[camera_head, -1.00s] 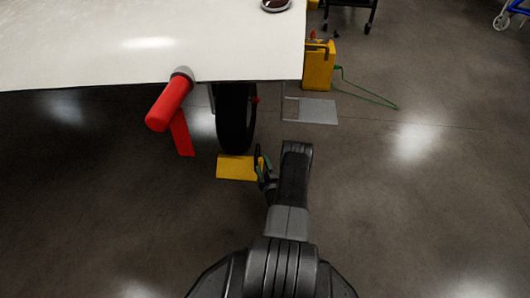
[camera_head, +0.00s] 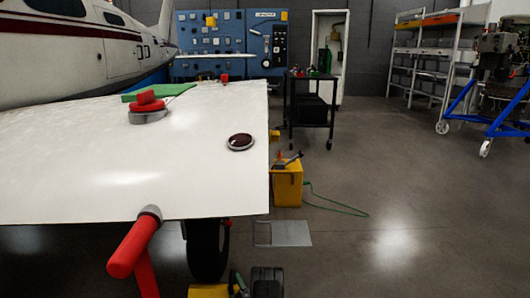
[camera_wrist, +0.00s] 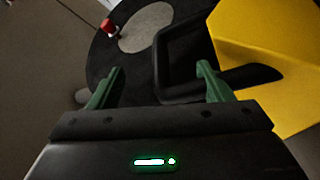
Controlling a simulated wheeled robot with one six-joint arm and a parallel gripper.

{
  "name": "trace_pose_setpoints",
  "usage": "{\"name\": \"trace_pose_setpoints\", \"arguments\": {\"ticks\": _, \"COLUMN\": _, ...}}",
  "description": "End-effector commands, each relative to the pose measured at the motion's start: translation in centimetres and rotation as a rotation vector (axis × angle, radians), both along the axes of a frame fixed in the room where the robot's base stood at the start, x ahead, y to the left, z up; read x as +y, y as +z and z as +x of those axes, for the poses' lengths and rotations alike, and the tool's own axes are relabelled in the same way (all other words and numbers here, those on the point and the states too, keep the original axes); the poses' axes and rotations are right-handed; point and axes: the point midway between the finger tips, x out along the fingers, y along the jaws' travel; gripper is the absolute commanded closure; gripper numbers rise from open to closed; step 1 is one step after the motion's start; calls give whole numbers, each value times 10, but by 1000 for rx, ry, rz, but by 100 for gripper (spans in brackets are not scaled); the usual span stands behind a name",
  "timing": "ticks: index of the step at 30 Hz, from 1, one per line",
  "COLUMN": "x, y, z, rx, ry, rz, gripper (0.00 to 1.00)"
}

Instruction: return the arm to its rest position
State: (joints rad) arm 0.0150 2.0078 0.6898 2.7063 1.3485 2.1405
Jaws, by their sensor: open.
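My gripper (camera_wrist: 160,76) is open, with its two green fingers spread apart in the wrist view. A black handle loop (camera_wrist: 162,62) on a yellow block (camera_wrist: 275,50) lies just beyond the fingertips. The right finger overlaps the handle in the picture; I cannot tell if they touch. Nothing shows held between the fingers. In the head view my gripper (camera_head: 238,284) is at the bottom edge, beside the yellow block (camera_head: 207,291), and mostly cut off.
A black tyre (camera_head: 207,252) stands under the white wing (camera_head: 90,165); it also fills the wrist view's background (camera_wrist: 110,60). A red support (camera_head: 132,245) is at the wing's edge. A yellow box (camera_head: 287,185) and black cart (camera_head: 312,105) stand beyond.

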Motion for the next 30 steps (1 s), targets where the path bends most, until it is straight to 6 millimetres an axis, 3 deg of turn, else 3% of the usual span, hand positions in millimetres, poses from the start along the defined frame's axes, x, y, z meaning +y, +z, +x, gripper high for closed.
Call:
{"name": "trace_pose_setpoints", "arguments": {"ticks": 9, "x": -22, "y": -9, "z": -47, "rx": 4, "ry": -2, "rz": 1, "gripper": 27}}
{"name": "trace_pose_setpoints", "arguments": {"ticks": 23, "x": 18, "y": 6, "z": 37, "rx": -2, "ry": 1, "rz": 0, "gripper": 27}}
{"name": "trace_pose_setpoints", "arguments": {"ticks": 30, "x": 20, "y": 6, "z": 2, "rx": 3, "ry": 0, "rz": -5, "gripper": 27}}
